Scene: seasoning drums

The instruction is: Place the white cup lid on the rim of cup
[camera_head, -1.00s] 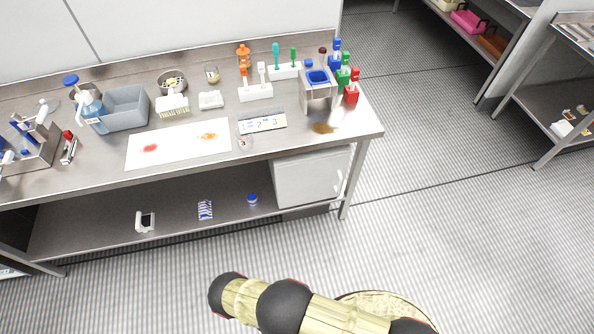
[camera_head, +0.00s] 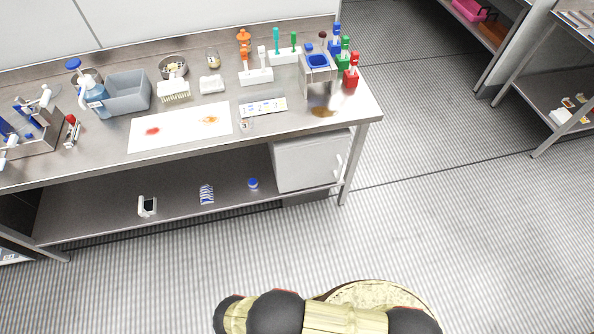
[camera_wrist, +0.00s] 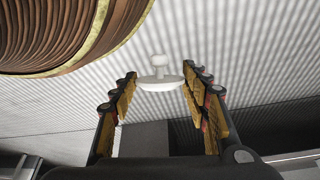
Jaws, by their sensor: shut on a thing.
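In the wrist view, the white cup lid (camera_wrist: 160,82), a round disc with a knob, sits between the fingertips of my gripper (camera_wrist: 160,84). My gripper is shut on the lid and holds it above the ribbed floor, away from the table. The gripper and lid are out of the head view. A small clear cup-like vessel (camera_head: 246,125) stands near the table's front edge. A small glass jar (camera_head: 213,58) stands farther back. I cannot tell for sure which one is the cup.
The steel table (camera_head: 190,147) holds a white sheet (camera_head: 180,130) with red and orange stains, a grey bin (camera_head: 127,95), a number strip (camera_head: 263,107) and a steel holder (camera_head: 318,82). A brown spill lies at the right end. The floor before the table is clear.

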